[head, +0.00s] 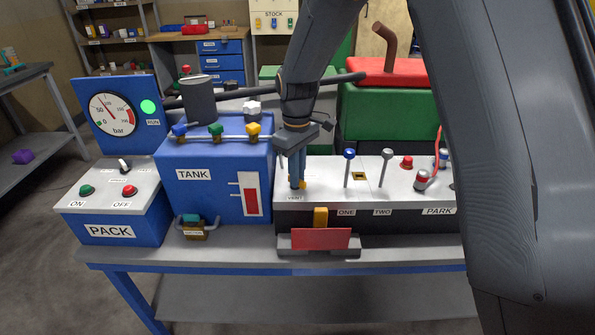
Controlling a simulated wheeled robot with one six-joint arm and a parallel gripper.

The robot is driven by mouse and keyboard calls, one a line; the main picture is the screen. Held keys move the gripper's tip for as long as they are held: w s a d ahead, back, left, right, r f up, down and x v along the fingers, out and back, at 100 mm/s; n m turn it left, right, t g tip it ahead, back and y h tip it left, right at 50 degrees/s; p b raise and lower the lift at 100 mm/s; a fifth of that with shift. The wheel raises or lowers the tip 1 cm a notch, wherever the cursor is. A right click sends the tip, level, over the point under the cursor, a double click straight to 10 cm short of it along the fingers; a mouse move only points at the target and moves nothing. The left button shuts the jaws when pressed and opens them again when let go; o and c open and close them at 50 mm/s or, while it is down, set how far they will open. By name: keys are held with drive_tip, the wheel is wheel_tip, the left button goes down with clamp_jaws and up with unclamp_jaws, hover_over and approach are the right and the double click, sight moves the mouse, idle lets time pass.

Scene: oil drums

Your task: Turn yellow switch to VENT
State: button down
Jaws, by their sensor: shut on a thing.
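My gripper (296,183) points straight down at the left end of the white-topped control box (330,172). Its blue fingers are shut on the yellow switch (303,184), of which only a small yellow bit shows beside the fingers. The fingers hide the rest, so I cannot tell which way the switch points. A label reading VENT (295,198) lies on the box top just in front of the fingers.
Right of my gripper stand a blue-knobbed lever (348,154) and a grey-knobbed lever (386,154). The blue TANK box (215,190) stands close on the left, with the PACK box (115,205) beyond. A red plate (321,238) sits in front.

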drive_tip(key=m+p, duration=0.1)
drive_tip(key=m, duration=0.4)
drive_tip(key=shift+a+r+m+p, duration=0.1)
drive_tip(key=shift+m+p, duration=0.2)
drive_tip(key=shift+p, duration=0.1)
drive_tip(key=shift+a+m+p, duration=0.15)
drive_tip(key=shift+m+p, duration=0.4)
drive_tip(key=shift+m, duration=1.65)
drive_tip(key=c, duration=1.8)
unclamp_jaws()
drive_tip(key=shift+c, duration=0.2)
wheel_tip(320, 180, up, 8)
drive_tip(key=shift+f+b, duration=0.15)
drive_tip(key=shift+b, duration=0.75)
